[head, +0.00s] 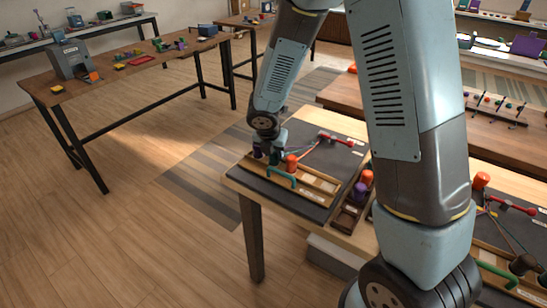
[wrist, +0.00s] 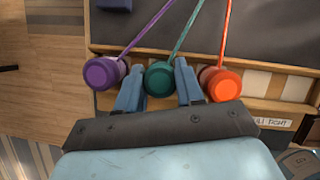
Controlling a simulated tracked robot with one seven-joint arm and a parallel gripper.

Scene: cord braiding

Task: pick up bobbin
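A teal bobbin (wrist: 160,78) with a teal cord sits between the two fingers of my gripper (wrist: 160,88) in the wrist view. The fingers are close on both sides of it; whether they press on it I cannot tell. A purple bobbin (wrist: 103,73) is left of the left finger and an orange bobbin (wrist: 220,83) is right of the right finger, each with its own cord. In the head view my gripper (head: 274,154) is down at the wooden bobbin rack (head: 312,184), between a purple bobbin (head: 257,151) and an orange bobbin (head: 292,162). The teal bobbin is mostly hidden there.
The rack stands on a dark mat (head: 318,210) on the table, with a green handle (head: 281,178) at its front. A small tray (head: 347,216) with purple and orange bobbins (head: 366,178) is to the right. Open floor lies left of the table.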

